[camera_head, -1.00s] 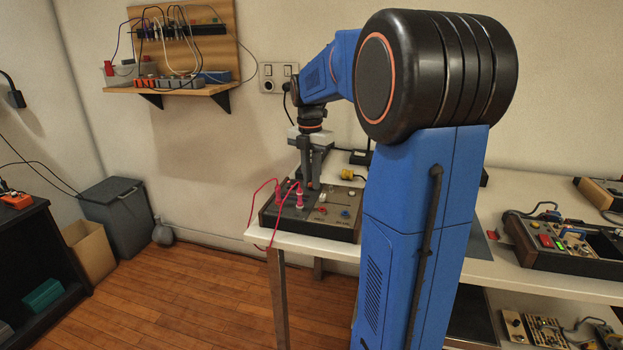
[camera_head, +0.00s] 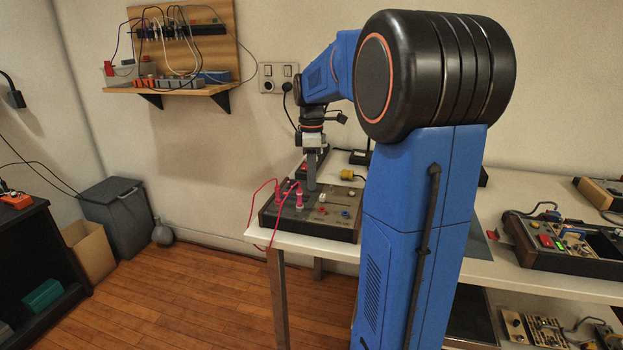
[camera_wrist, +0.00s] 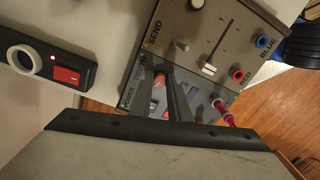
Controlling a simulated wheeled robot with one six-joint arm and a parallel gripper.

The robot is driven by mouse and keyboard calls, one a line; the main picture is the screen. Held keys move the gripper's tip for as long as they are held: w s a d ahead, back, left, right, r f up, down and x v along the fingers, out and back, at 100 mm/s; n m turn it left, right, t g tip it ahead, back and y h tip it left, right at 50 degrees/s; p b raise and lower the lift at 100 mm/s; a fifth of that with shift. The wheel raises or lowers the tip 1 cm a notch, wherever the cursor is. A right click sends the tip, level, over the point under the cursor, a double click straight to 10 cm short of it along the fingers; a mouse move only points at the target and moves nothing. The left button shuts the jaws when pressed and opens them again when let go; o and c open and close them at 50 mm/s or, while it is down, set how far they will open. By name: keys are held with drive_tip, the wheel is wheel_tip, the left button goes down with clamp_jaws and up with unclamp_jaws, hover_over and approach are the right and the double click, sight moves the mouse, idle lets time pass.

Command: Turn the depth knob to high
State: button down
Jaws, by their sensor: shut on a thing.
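The control box (camera_head: 315,227) has a grey-brown panel and stands at the left end of the table. My gripper (camera_head: 311,187) points down onto the rear of its panel. In the wrist view my gripper (camera_wrist: 163,96) has its two dark fingers on either side of a small reddish knob (camera_wrist: 159,80), next to a partly covered label that looks like "DEPTH". The fingers are shut on this knob. Its pointer and any low or high marks are hidden or too small to read.
Near the fingers are a silver knob (camera_wrist: 181,45), a white slider cap (camera_wrist: 209,68) and a pink plug (camera_wrist: 224,112) with a cable. Blue (camera_wrist: 263,41) and red (camera_wrist: 238,74) jacks lie beyond. A black box with a red switch (camera_wrist: 67,75) stands beside the panel.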

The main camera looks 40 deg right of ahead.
drive_tip(key=m, duration=0.5)
drive_tip(key=shift+m, duration=0.3)
drive_tip(key=m, duration=0.9)
drive_tip(key=shift+m+t, duration=0.3)
drive_tip(key=shift+m, duration=0.1)
drive_tip(key=m, duration=0.5)
drive_tip(key=shift+m, duration=0.3)
drive_tip(key=m, duration=1.1)
drive_tip(key=shift+m, duration=0.4)
drive_tip(key=m, duration=0.4)
drive_tip(key=shift+m+h, duration=0.3)
drive_tip(key=shift+m, duration=1.4)
